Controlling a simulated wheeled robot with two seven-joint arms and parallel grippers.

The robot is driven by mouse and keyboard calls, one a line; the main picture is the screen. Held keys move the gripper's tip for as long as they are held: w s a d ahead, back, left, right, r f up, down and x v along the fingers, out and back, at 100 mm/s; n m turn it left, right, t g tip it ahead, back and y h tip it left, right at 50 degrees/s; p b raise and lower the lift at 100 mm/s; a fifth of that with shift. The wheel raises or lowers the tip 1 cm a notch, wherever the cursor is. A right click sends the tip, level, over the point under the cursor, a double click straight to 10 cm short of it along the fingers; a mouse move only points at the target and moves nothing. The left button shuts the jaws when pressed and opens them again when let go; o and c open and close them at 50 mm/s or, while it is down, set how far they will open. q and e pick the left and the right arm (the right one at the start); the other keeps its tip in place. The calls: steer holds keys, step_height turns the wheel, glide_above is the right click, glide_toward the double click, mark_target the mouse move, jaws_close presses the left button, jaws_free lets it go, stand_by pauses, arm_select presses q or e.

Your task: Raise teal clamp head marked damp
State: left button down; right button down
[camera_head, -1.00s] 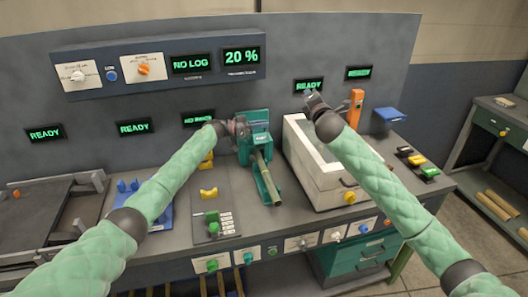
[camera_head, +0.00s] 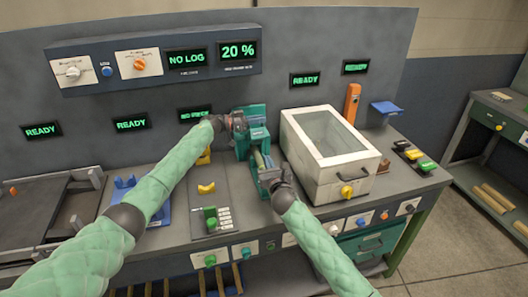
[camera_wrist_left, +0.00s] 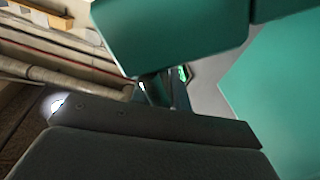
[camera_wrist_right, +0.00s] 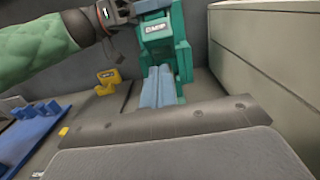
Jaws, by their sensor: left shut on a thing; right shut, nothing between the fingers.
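The teal clamp head (camera_head: 257,136) is the upper part of a teal clamp fixture at the middle of the bench. Its label shows in the right wrist view (camera_wrist_right: 156,27), partly readable as "AMP". My left gripper (camera_head: 238,123) is shut on the clamp head at its left side; in the left wrist view, teal surfaces (camera_wrist_left: 170,35) fill the space close to the fingers. My right gripper (camera_head: 272,177) is shut and empty, just in front of the fixture, above its grey-blue bed (camera_wrist_right: 158,88). My right gripper and forearm hide the fixture's front end.
A white box with a glass lid (camera_head: 330,145) stands close on the right. A yellow cradle (camera_head: 206,188) and a panel with a green knob (camera_head: 211,223) lie to the left, beyond them a blue rack (camera_head: 125,184). Displays on the back panel read "NO LOG" (camera_head: 187,60) and "20 %" (camera_head: 238,53).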

arm_select(q)
steer(key=shift+a+f, duration=0.15)
steer(key=shift+f, duration=0.2)
arm_select(e)
glide_toward(259, 140)
steer(key=x, duration=0.5)
steer(key=shift+a+r, duration=0.2)
steer(key=shift+r, duration=0.15)
